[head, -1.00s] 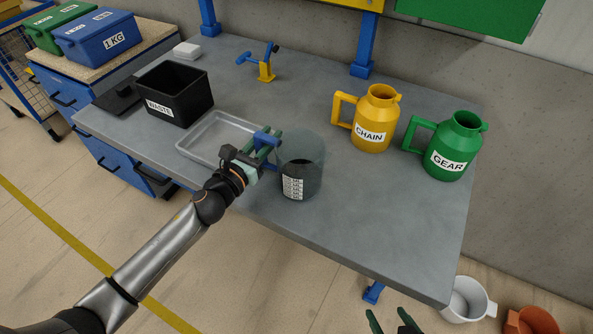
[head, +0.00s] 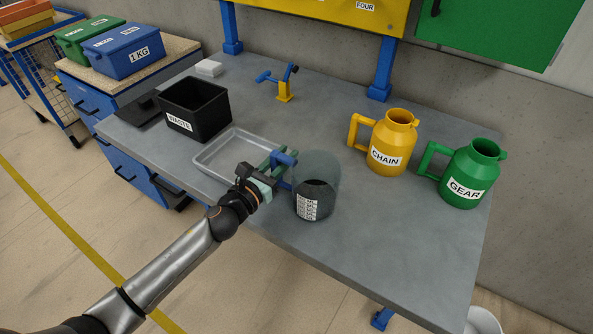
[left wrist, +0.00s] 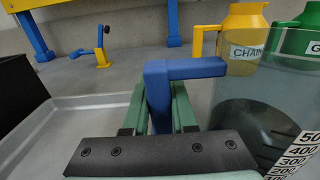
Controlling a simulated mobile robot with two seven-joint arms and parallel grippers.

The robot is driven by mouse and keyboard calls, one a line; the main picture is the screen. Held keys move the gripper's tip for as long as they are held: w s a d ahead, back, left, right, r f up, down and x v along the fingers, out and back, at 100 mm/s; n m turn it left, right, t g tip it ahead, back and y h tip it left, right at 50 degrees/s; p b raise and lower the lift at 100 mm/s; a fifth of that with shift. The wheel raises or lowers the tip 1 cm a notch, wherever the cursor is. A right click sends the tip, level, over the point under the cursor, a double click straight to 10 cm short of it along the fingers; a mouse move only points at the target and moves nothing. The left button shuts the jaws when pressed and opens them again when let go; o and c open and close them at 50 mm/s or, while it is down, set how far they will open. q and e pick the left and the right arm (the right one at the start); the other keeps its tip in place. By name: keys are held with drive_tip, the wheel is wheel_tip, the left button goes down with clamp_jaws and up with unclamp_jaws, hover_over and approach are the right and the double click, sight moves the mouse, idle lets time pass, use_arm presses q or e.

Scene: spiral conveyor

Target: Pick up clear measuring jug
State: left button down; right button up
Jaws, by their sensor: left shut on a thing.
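The clear measuring jug (head: 318,177) is upright at the front edge area of the grey workbench. It has dark contents, a white scale label and a blue handle (left wrist: 185,69). My left gripper (head: 279,160) is shut on that handle, on the left side of the jug. In the left wrist view the green fingers (left wrist: 160,108) lie on both sides of the handle's vertical bar, and the jug (left wrist: 262,95) shows at right. The jug looks to be on the bench top. My right gripper is out of view.
A grey tray (head: 207,163) lies just left of the jug, with the black waste bin (head: 199,118) behind it. The yellow chain jug (head: 393,135) and green gear jug (head: 468,178) stand to the right. Bare bench (head: 375,225) lies between.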

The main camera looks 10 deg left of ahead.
use_arm(q)
drive_tip(key=shift+r+p, duration=0.3)
drive_tip(key=shift+r, duration=0.45)
drive_tip(key=s+a+r, duration=0.2)
drive_tip(key=s+r, duration=0.3)
drive_tip(key=s, duration=0.1)
drive_tip(key=s+a+r+p, duration=0.1)
drive_tip(key=s+a+r, duration=0.2)
drive_tip(key=s+r, duration=0.3)
drive_tip(key=shift+s+a+r, duration=0.3)
drive_tip(key=shift+s+a, duration=0.05)
drive_tip(key=shift+s, duration=0.05)
